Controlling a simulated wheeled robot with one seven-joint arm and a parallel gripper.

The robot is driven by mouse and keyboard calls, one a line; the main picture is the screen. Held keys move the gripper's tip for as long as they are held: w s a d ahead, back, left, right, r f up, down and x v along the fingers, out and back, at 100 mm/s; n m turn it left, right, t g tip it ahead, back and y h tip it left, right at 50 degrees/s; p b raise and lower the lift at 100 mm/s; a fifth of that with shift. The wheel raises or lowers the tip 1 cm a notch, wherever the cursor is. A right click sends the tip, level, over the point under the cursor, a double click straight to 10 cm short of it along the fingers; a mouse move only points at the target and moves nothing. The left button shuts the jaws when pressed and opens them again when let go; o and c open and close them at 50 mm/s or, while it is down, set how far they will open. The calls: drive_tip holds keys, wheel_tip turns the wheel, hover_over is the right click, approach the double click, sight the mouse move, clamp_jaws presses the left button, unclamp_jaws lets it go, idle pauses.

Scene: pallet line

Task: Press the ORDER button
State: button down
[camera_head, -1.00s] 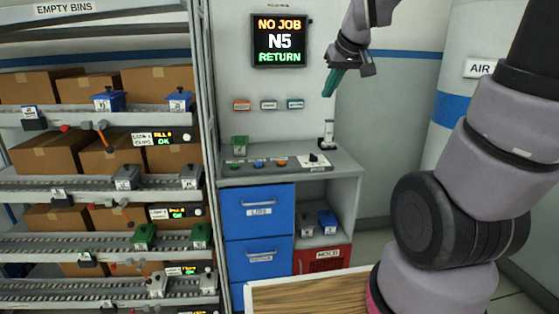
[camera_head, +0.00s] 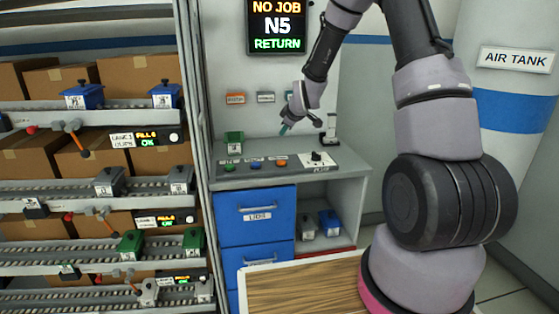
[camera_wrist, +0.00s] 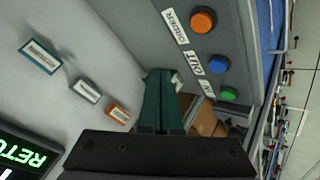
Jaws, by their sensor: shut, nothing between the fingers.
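The ORDER button is the orange one (camera_wrist: 203,20), beside the ORDER label (camera_wrist: 176,26) on the grey console in the wrist view. In the head view the orange button (camera_head: 281,163) is the rightmost of three coloured buttons on the console top. The blue OUT button (camera_wrist: 219,64) and green IN button (camera_wrist: 229,94) are in the same row. My gripper (camera_head: 284,129) is above and behind the orange button, apart from it. Its teal fingers (camera_wrist: 160,75) are shut and empty, pointing toward the console's back.
A green bin (camera_head: 233,142) stands at the console's back left. A knob panel (camera_head: 314,160) and a small upright device (camera_head: 331,128) are to the right. Wall labels (camera_head: 265,97) hang behind. A screen (camera_head: 277,27) reads NO JOB N5 RETURN. Bin racks (camera_head: 192,120) border the left.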

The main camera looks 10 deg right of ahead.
sight(283, 163)
drive_tip(key=shift+w+a+f, duration=0.1)
drive_tip(key=shift+w+f, duration=0.25)
drive_tip(key=shift+f, duration=0.05)
drive_tip(key=shift+f, duration=4.4)
drive_tip(key=shift+f, duration=0.4)
drive_tip(key=shift+f, duration=0.45)
drive_tip(key=shift+r, duration=0.9)
